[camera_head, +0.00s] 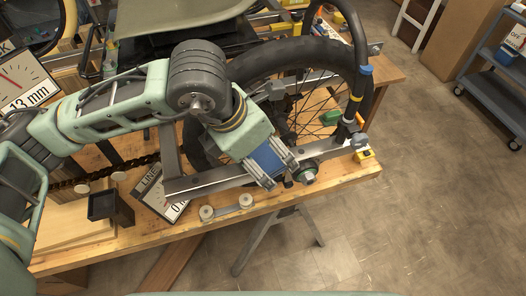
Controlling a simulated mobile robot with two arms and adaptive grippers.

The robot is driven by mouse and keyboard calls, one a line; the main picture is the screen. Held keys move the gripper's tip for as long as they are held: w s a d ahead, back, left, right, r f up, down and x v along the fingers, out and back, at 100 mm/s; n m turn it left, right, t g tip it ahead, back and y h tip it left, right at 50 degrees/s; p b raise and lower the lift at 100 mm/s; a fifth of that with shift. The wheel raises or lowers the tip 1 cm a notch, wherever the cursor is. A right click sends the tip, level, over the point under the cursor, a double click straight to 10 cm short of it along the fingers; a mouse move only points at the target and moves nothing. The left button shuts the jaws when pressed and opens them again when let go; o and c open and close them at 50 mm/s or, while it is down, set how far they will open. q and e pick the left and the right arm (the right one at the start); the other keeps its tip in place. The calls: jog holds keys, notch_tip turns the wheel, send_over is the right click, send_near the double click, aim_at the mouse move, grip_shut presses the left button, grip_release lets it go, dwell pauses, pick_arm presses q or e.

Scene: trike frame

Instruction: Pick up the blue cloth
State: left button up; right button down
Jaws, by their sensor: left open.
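My left gripper (282,176) is at the end of the green and grey arm from the left, over the metal frame bar beside the wheel (315,85). It is open, and its fingers point down to the right. A flat blue patch shows at the gripper between wrist and fingers; I cannot tell whether it is part of the gripper or cloth. I make out no certain blue cloth elsewhere. The gripper and arm hide part of the frame and bench below. My right gripper is not in view.
The wooden workbench (345,177) carries the trike frame, a black open box (109,206) and small round pale pieces (207,212). A black tube with blue and yellow bands (358,85) rises at right. A grey cart (495,85) stands on the clear floor.

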pick_arm(q)
jog(key=c, duration=1.3)
jog(key=shift+c, duration=0.2)
